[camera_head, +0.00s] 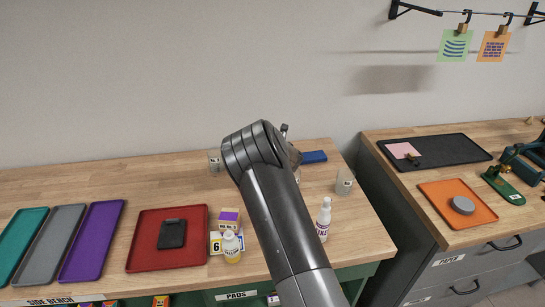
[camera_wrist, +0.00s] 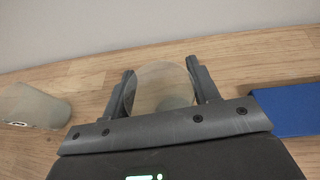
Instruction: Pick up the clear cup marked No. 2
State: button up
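In the wrist view, a clear cup (camera_wrist: 160,88) is between the two fingers of my gripper (camera_wrist: 163,80). It nearly fills the gap, and I cannot tell whether the fingers press on it. No mark shows on this cup. A second clear cup (camera_wrist: 38,106) with a small label is left of the gripper, apart from it. In the head view, one clear cup (camera_head: 214,162) stands left of my arm and another (camera_head: 344,183) stands to the right, its label too small to read. My arm hides the fingertips and most of what is between them there.
A blue object (camera_head: 314,156) lies right of my gripper, also in the wrist view (camera_wrist: 288,108). A white bottle (camera_head: 324,220) stands right of my arm. A yellow-and-white bottle (camera_head: 232,246) and a purple box (camera_head: 229,218) stand left, beside a red tray (camera_head: 190,212).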

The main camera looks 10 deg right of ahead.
jog(key=c, duration=0.4)
jog(key=shift+c, duration=0.2)
